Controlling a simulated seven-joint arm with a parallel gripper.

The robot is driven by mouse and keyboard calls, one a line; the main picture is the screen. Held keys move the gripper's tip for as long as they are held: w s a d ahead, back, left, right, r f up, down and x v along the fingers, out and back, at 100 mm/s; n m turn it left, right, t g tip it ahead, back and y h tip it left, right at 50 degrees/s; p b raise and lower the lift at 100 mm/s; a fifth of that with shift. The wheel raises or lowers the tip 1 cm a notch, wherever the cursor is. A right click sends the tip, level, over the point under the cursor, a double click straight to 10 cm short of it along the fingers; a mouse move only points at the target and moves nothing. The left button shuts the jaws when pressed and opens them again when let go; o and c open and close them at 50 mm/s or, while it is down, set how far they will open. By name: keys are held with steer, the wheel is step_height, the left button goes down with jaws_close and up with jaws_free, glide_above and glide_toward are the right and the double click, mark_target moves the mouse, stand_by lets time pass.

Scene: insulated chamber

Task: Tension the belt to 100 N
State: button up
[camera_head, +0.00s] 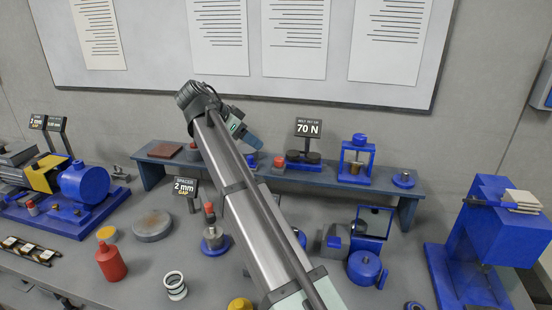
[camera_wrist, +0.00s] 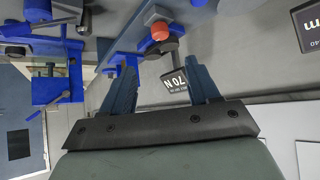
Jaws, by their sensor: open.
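The belt rig (camera_head: 304,160) has dark round pulleys on a blue base on the raised shelf. A small red knob (camera_head: 279,161) is at its left; a red knob also shows in the wrist view (camera_wrist: 160,31). The belt itself is too small to make out. A black sign (camera_head: 309,127) behind the rig reads 70 N; it also shows between my fingers in the wrist view (camera_wrist: 174,85). My gripper (camera_head: 254,140) is open and empty, left of the rig and apart from the knob. My arm hides part of the shelf.
The blue-grey shelf (camera_head: 230,169) also carries a blue press frame (camera_head: 358,158). Below stand a spacer sign (camera_head: 185,188) reading 2 mm, a red bottle (camera_head: 111,263) and a grey disc (camera_head: 152,226). A large blue machine (camera_head: 490,240) stands at right. The wall is behind.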

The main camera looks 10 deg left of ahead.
mark_target(278, 159)
steer(key=x, duration=1.3)
steer(key=shift+w+f, duration=0.1)
steer(key=shift+f, duration=0.1)
steer(key=c, duration=1)
steer(key=shift+c, duration=0.2)
steer(key=shift+d, duration=0.1)
